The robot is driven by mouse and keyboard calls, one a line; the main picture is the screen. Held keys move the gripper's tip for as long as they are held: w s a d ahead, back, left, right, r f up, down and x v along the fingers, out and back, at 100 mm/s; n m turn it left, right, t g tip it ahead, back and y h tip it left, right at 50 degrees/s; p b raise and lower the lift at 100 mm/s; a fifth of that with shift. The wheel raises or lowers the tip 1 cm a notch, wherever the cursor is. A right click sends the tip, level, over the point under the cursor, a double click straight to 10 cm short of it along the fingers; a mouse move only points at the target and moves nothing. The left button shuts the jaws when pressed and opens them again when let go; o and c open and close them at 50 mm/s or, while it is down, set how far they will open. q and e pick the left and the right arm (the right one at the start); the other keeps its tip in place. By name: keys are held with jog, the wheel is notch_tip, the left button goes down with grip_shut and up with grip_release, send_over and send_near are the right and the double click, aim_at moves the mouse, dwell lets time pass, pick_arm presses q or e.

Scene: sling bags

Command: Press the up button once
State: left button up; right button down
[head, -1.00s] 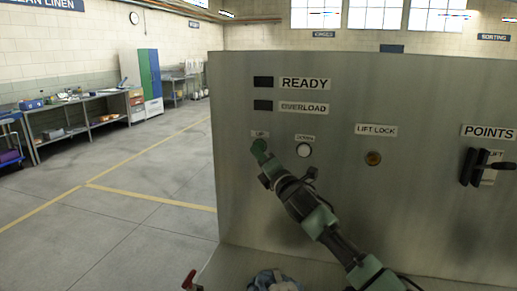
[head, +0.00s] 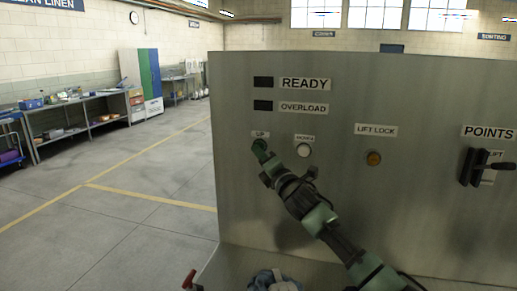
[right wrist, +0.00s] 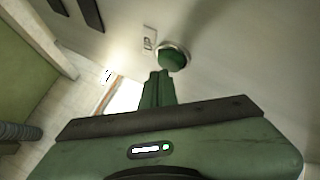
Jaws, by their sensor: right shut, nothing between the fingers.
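The up button (head: 259,145) is a round green button under the UP label (head: 260,134) on the upright metal panel (head: 340,200). My right gripper (head: 266,158) points up at it from below right, with its fingers shut and empty. In the right wrist view the green button (right wrist: 173,57) sits in a pale ring, just beyond the shut fingertips (right wrist: 158,76). The tips are very close to its lower edge; I cannot tell whether they touch it. My left gripper is not in view.
A white button (head: 303,150) is just right of the up button. Farther right are the amber lift lock light (head: 373,158) and a black points lever (head: 480,166). The READY (head: 263,82) and OVERLOAD (head: 263,105) windows are dark. Open floor lies left.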

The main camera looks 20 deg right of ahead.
jog(key=shift+w+d, duration=0.25)
jog(key=shift+w, duration=0.15)
dwell(0.4)
dwell(0.4)
jog(key=shift+s+a, duration=0.45)
jog(key=shift+s, duration=0.3)
jog(key=s+a, duration=0.1)
jog(key=s, duration=0.1)
jog(key=s+a+p, duration=0.1)
jog(key=s+a, duration=0.1)
dwell(0.9)
